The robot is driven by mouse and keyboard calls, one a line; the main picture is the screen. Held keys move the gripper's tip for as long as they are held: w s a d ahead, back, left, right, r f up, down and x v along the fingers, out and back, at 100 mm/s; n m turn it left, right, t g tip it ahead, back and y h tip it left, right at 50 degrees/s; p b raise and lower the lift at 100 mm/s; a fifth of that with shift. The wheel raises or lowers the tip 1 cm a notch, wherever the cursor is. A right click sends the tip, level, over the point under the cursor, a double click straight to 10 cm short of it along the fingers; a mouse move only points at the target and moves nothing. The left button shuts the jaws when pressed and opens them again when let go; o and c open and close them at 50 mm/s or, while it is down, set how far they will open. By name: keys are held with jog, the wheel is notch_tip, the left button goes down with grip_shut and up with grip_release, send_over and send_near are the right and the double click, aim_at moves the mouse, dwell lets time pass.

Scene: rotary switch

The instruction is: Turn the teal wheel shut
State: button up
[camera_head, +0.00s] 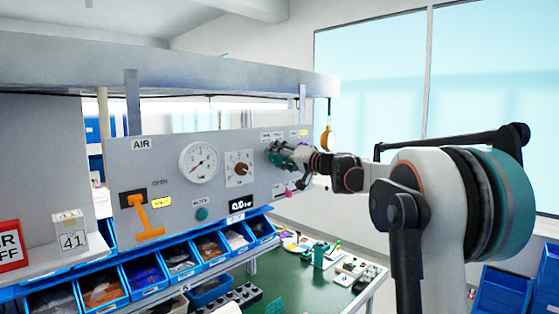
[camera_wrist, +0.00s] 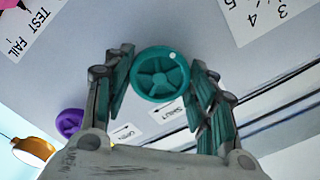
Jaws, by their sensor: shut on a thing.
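The teal wheel (camera_wrist: 160,73) is round with spokes and is mounted on the grey panel. In the wrist view it sits between the two fingers of my gripper (camera_wrist: 161,80), which close on its rim from both sides. Labels reading SHUT (camera_wrist: 167,113) and OPEN (camera_wrist: 123,134) lie near the wheel on the panel. In the head view my gripper (camera_head: 284,156) is against the upper right of the panel (camera_head: 165,172), and the wheel is mostly hidden behind the fingers.
The panel also bears a gauge (camera_head: 198,161), a dial (camera_head: 239,168), an orange lever (camera_head: 148,220), a teal button (camera_head: 201,214) and a magenta knob (camera_head: 290,190). Blue bins (camera_head: 145,275) run below it. A green bench (camera_head: 300,275) holds small parts.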

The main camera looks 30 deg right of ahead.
jog(key=m+b, duration=0.3)
jog(key=m, duration=2.1)
jog(key=shift+f, duration=0.1)
dwell(0.3)
jog(key=o, duration=1)
jog(key=shift+o, duration=0.2)
jog(key=shift+s, duration=0.1)
